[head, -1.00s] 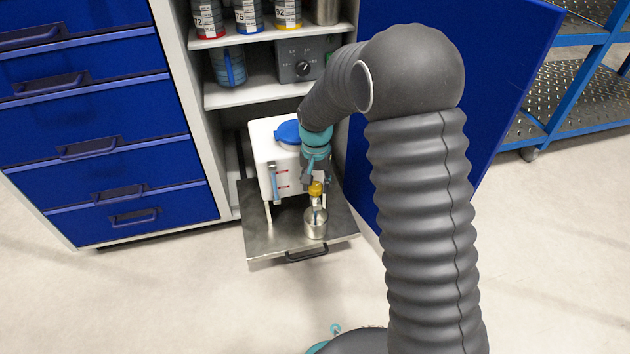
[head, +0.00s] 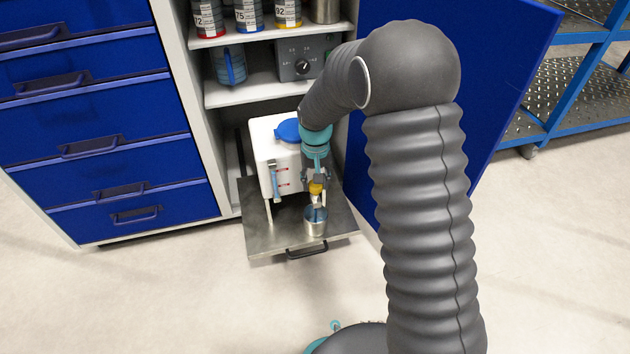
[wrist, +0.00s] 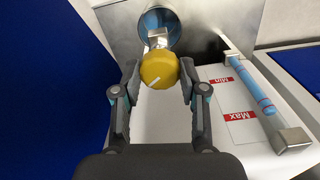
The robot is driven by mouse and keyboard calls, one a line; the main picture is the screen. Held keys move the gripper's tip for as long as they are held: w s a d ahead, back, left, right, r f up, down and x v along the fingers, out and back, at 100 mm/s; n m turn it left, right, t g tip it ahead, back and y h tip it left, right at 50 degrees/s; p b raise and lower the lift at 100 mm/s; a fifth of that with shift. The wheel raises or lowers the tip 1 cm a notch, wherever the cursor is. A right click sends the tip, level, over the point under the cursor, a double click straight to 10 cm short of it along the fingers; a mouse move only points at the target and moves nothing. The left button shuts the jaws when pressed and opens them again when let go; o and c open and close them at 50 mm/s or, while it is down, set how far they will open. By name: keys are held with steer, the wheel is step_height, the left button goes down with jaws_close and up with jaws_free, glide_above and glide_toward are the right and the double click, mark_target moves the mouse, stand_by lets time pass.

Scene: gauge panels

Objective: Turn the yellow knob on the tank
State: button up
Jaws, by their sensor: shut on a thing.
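The white tank (head: 263,140) with a blue lid (head: 287,131) stands on a pulled-out metal tray. Its yellow knob (head: 316,188) sits low on the front, above a metal cup (head: 316,228). In the wrist view the knob (wrist: 158,68) has a white mark that slants up to the right. My gripper (wrist: 158,88) is shut on the knob, one finger on each side. Blue shows inside the cup (wrist: 172,18) beyond the knob. The sight tube (wrist: 252,86) is blue inside, between the red Min label (wrist: 222,80) and Max label (wrist: 240,115) side and the tank's edge.
The metal tray (head: 262,238) has a dark front handle (head: 306,250). Above it, a shelf holds a blue mug (head: 229,66) and a grey dial box (head: 300,58). An open blue door (head: 375,200) stands to the right, close to my arm. Blue drawers (head: 100,130) are left.

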steer(key=o, duration=1.2)
steer(key=shift+c, duration=0.2)
step_height(320, 180, up, 12)
